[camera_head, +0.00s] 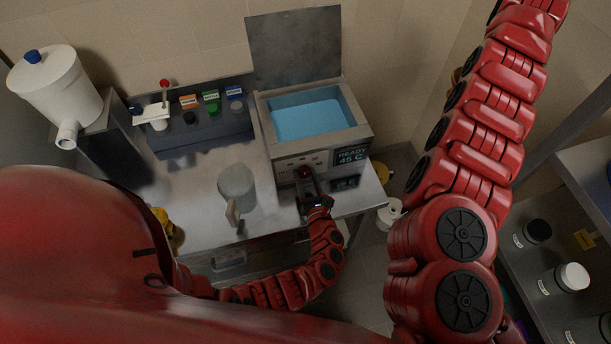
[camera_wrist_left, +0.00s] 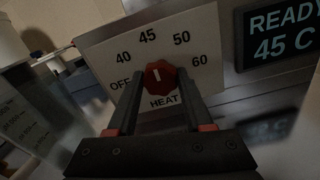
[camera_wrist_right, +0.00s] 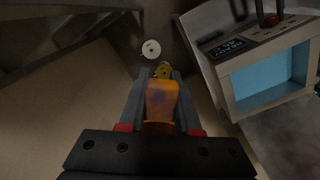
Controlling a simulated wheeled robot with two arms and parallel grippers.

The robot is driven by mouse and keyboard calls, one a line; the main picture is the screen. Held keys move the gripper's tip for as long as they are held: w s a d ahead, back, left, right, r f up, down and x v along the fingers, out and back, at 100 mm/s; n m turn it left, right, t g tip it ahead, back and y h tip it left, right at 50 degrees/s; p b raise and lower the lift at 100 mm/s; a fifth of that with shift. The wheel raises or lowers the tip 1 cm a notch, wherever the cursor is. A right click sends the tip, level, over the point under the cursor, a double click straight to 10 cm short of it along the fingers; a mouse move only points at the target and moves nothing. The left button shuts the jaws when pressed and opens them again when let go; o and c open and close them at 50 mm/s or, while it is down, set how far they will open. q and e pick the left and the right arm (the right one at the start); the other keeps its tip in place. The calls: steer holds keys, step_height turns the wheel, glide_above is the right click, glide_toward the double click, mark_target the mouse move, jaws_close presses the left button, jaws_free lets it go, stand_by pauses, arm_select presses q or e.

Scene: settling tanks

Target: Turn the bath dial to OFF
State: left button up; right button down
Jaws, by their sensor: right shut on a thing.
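The bath (camera_head: 318,120) is a grey box holding blue liquid, with its lid raised. Its red dial (camera_wrist_left: 161,77) sits on a white scale plate (camera_wrist_left: 205,60) marked OFF, 40, 45, 50, 60 and HEAT. The dial's white mark points up, near 45. The display (camera_wrist_left: 282,32) reads READY 45 C. My left gripper (camera_head: 307,181) is at the bath's front, its fingers apart on either side of the dial; contact is unclear. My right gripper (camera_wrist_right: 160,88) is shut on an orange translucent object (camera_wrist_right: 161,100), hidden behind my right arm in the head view.
A grey beaker-like vessel (camera_head: 237,184) stands on the bench left of my left gripper. A rack (camera_head: 200,128) with coloured labels is behind it. A white tank (camera_head: 55,88) is far left. A shelf with jars (camera_head: 563,278) is at right.

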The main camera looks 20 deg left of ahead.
arm_select(q)
jaws_close()
steer(key=shift+f, duration=0.1)
steer(key=shift+f+n+b, duration=0.1)
steer(key=shift+n+b, duration=0.4)
steer(key=shift+b, duration=0.05)
steer(key=shift+f+n+b, duration=0.1)
steer(key=shift+n+b, duration=0.95)
steer(key=shift+n, duration=0.05)
steer(key=n+b, duration=1.3)
steer(key=b, duration=0.5)
steer(key=shift+n, duration=0.3)
steer(key=shift+n+b, duration=0.7)
steer(key=shift+b, duration=0.35)
steer(key=shift+r, duration=0.2)
